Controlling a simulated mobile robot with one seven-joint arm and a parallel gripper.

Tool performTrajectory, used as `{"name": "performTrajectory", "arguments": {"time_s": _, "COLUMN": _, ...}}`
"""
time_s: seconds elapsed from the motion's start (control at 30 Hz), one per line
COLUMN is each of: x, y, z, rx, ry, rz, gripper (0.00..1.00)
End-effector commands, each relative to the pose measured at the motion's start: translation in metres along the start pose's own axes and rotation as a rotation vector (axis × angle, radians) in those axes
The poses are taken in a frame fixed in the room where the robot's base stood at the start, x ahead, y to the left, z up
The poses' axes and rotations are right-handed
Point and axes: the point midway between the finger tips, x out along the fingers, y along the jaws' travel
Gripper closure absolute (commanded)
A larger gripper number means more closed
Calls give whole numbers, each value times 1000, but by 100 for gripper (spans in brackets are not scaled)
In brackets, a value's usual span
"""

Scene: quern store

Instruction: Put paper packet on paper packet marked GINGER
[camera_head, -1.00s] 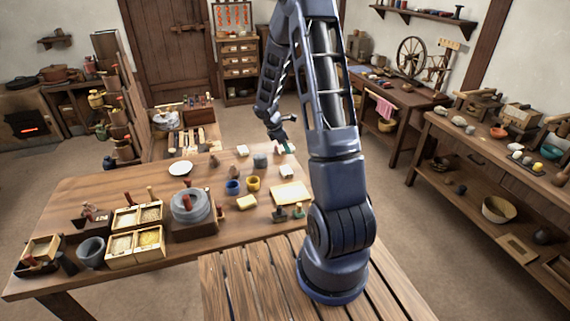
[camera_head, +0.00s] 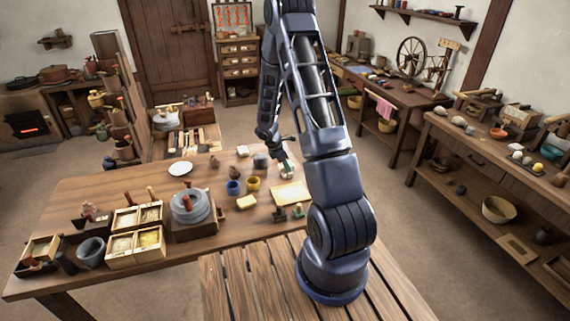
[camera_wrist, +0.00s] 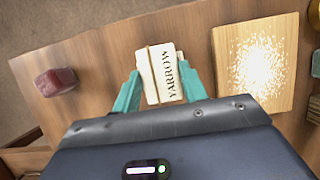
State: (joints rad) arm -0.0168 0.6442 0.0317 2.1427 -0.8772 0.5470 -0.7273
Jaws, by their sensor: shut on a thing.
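My gripper (camera_head: 284,168) is low over the right part of the table. In the wrist view, the teal fingers of my gripper (camera_wrist: 164,88) are shut on the sides of a cream paper packet marked YARROW (camera_wrist: 168,72). I cannot tell whether this packet is lifted or still touches the table. No label GINGER can be read in either view. Two other pale packet-like things are on the table in the head view, one at the back (camera_head: 242,150) and one nearer the front (camera_head: 246,202); their marks are too small to read.
A board with white powder (camera_wrist: 257,65) lies right of the held packet, and a dark red block (camera_wrist: 55,81) lies to its left. A blue cup (camera_head: 233,187), a yellow cup (camera_head: 253,184) and a quern (camera_head: 189,207) stand on the table (camera_head: 90,197).

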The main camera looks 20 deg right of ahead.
Motion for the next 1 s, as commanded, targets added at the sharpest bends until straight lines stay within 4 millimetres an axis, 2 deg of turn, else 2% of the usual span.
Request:
{"name": "performTrajectory", "arguments": {"time_s": 0.2, "x": 3, "y": 0, "z": -1, "rx": 0, "ry": 0, "rz": -1, "gripper": 79}}
{"name": "performTrajectory", "arguments": {"time_s": 0.23, "x": 3, "y": 0, "z": -1, "rx": 0, "ry": 0, "rz": 0, "gripper": 51}}
{"name": "performTrajectory", "arguments": {"time_s": 0.3, "x": 2, "y": 0, "z": -1, "rx": 0, "ry": 0, "rz": 0, "gripper": 38}}
{"name": "performTrajectory", "arguments": {"time_s": 0.33, "x": 2, "y": 0, "z": -1, "rx": 0, "ry": 0, "rz": 0, "gripper": 36}}
{"name": "performTrajectory", "arguments": {"time_s": 0.7, "x": -2, "y": 0, "z": 0, "rx": 1, "ry": 0, "rz": 1, "gripper": 36}}
{"name": "performTrajectory", "arguments": {"time_s": 0.87, "x": -21, "y": 1, "z": 0, "rx": 2, "ry": 0, "rz": 2, "gripper": 36}}
{"name": "performTrajectory", "arguments": {"time_s": 1.0, "x": -47, "y": 1, "z": 1, "rx": 2, "ry": 0, "rz": 3, "gripper": 36}}
